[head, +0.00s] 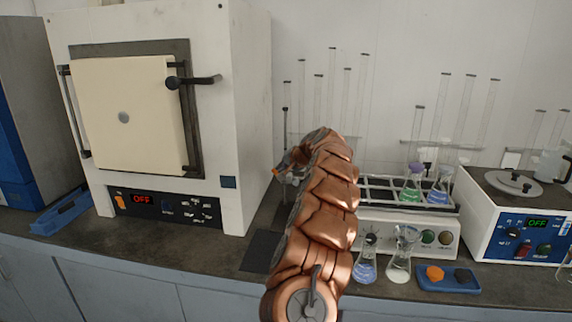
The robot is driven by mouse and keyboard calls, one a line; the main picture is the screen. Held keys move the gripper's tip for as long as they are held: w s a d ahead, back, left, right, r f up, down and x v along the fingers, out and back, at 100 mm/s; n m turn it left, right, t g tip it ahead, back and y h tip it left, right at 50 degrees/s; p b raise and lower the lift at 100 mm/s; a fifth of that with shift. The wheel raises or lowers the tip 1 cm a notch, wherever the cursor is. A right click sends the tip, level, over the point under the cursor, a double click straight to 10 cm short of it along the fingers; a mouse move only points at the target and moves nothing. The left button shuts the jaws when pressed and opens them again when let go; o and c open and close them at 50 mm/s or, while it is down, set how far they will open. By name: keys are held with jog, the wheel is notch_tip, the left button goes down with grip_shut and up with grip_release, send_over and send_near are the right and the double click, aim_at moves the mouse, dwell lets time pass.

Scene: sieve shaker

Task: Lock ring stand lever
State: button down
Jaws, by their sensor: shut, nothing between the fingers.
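The ring stand's thin dark rod (285,122) rises just left of my copper arm, between the oven and the tube racks. Its flat dark base (260,259) lies on the bench, partly behind my arm. A small dark fitting with an orange end shows at rod height beside my arm; it may be the stand's clamp or lever, and I cannot tell its setting. My arm reaches up and away in front of the stand and hides much of it.
A white oven (252,130) with a cream door and a projecting handle stands left. A rack with flasks (412,184) sits right of my arm, with two flasks in front. A blue tray (449,286) and a white device (510,215) are further right. Bench before the oven is clear.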

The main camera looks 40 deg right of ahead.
jog(key=shift+x, duration=1.15)
jog(key=shift+w+a+p, duration=0.1)
jog(key=shift+p, duration=0.2)
